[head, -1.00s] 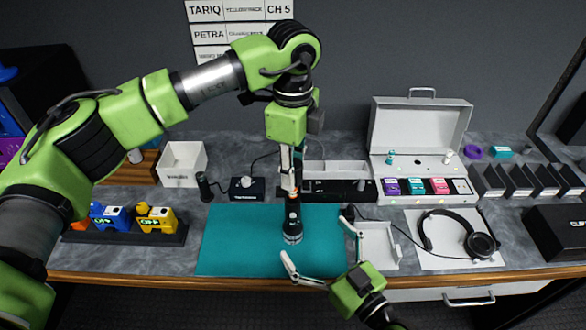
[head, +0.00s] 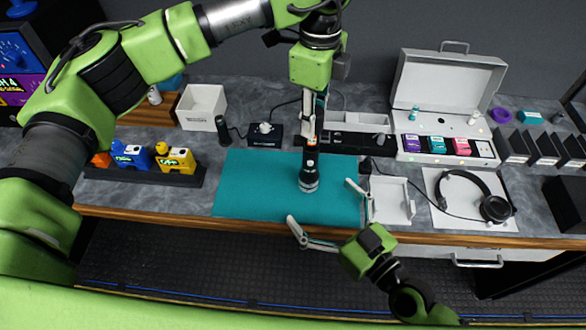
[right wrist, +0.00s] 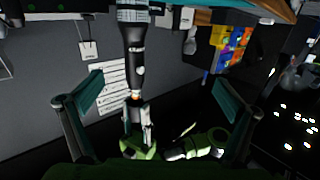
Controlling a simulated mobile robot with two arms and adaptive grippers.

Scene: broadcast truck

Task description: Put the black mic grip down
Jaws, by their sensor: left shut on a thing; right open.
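The black mic grip (head: 309,172) is a dark cylinder with a pale ring near its lower end, upright over the teal mat (head: 250,195). My left gripper (head: 312,140) comes from above and is shut on its upper end. Whether its lower end touches the mat is not clear. My right gripper (head: 321,203) is open and empty near the mat's front right, apart from the grip. In the right wrist view, upside down, the mic grip (right wrist: 136,65) hangs from the top between the spread fingers of my right gripper (right wrist: 158,78), farther off.
Right of the mat lie a white tray (head: 392,200) and headphones (head: 490,205). Behind are an open white case (head: 450,85), a small black box (head: 264,134) and a white bin (head: 203,105). Blue and yellow packs (head: 175,160) stand left. The mat's left part is clear.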

